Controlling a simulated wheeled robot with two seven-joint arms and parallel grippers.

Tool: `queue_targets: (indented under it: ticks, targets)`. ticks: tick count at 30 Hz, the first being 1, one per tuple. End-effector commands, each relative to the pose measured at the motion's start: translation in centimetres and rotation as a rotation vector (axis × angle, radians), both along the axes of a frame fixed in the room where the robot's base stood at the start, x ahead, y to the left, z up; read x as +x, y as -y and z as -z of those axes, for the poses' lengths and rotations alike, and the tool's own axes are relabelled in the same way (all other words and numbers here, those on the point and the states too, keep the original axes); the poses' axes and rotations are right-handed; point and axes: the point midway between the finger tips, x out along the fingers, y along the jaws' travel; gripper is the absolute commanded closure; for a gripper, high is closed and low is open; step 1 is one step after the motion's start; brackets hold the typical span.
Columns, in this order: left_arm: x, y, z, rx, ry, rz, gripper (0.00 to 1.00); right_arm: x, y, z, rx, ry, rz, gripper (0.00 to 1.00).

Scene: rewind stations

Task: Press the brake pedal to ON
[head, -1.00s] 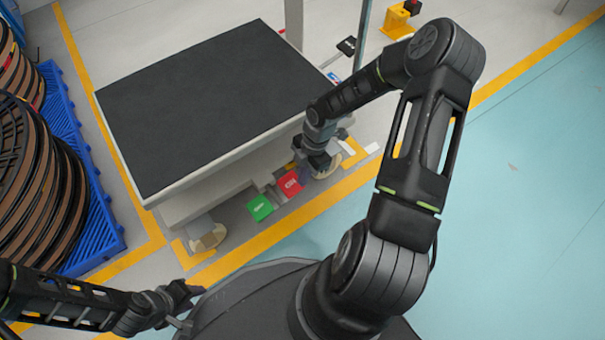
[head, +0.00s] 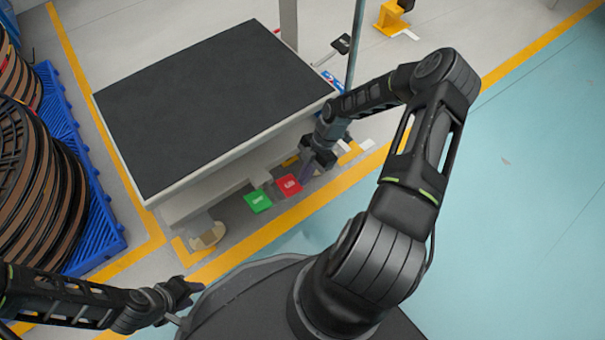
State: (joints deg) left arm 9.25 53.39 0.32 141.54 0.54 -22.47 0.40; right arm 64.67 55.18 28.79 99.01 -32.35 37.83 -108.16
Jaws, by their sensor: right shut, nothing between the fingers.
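A red pedal (head: 289,186) with a small pale label sits low in front of the dark-topped table. A green pedal (head: 258,201) lies just left of it. The labels are too small to read, so I cannot tell the brake's state. My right gripper (head: 304,176) is shut and empty, pointing down just right of the red pedal. I cannot tell whether it touches the pedal. My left gripper (head: 186,304) is at the lower left, far from the pedals, its fingers apart and empty.
The table (head: 210,100) overhangs the floor behind the pedals. A blue pallet (head: 100,205) with cable reels (head: 40,190) stands at left. A thin post (head: 356,45) rises behind the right arm. Open floor (head: 520,210) lies to the right.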

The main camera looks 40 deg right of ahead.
Motion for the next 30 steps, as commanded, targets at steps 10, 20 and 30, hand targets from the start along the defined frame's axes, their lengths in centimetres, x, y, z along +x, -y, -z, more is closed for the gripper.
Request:
queue_targets:
  ticks: [10,20,30]
  targets:
    - [0.2,0.0,0.8,0.001,0.003,-0.002,0.64,0.0,0.4,1.4,-0.001,0.0,0.001,1.0]
    - [0.2,0.0,0.8,0.001,0.005,-0.002,0.64,0.0,0.4,1.4,-0.001,0.0,0.001,1.0]
    - [0.1,0.0,0.1,0.0,0.002,-0.001,0.64,0.5,-0.1,0.3,-0.002,0.001,-0.002,1.0]
